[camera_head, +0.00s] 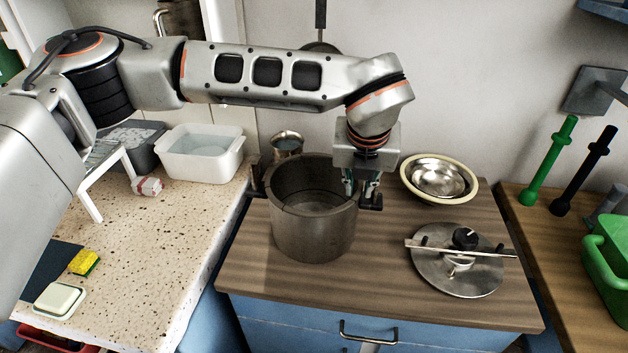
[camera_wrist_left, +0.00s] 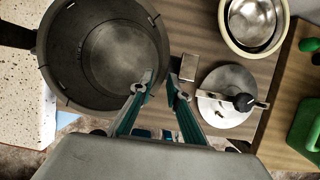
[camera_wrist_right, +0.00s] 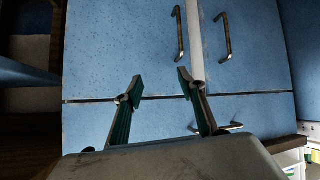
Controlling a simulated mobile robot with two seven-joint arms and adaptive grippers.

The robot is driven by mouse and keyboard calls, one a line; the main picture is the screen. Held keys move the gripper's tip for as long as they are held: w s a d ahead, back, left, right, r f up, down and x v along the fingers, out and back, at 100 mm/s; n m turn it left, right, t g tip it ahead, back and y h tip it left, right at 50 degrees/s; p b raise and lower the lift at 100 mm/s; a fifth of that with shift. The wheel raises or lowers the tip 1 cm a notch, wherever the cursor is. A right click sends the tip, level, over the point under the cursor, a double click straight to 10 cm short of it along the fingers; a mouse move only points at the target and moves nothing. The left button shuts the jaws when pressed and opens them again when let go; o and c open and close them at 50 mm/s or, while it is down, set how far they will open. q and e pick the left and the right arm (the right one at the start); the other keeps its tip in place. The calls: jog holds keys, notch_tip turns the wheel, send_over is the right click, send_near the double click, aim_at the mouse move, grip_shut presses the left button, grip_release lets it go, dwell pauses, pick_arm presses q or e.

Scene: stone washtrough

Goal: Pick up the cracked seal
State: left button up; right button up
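No part is clearly marked as the cracked seal. A cream ring (camera_head: 473,196) lies around a metal bowl (camera_head: 438,178) at the back right; I cannot tell if it is the seal. The left wrist view also shows that ring (camera_wrist_left: 233,43). A deep dark pot (camera_head: 313,225) stands on the wooden counter. My left gripper (camera_head: 361,190) points down at the pot's right rim, its fingers apart on either side of the wall. No object shows held. My right gripper (camera_wrist_right: 159,82) is open and empty before blue cabinet fronts, outside the head view.
A round metal lid (camera_head: 440,278) with a crossbar lies front right. A small metal block (camera_wrist_left: 188,67) sits beside the pot. Left are a white basin (camera_head: 200,165), a sponge (camera_head: 85,262) and a soap dish (camera_head: 60,300). A green crate (camera_head: 610,262) stands far right.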

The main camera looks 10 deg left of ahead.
pick_arm(q)
jog(key=shift+r, duration=0.1)
grip_shut()
jog(key=shift+s+r, duration=0.35)
notch_tip(320, 180, up, 6)
jog(key=s+b, duration=0.1)
jog(key=s, duration=1.8)
jog(key=shift+s+r+b, duration=0.15)
jog(key=shift+s+b, duration=0.05)
jog(key=shift+b, duration=0.2)
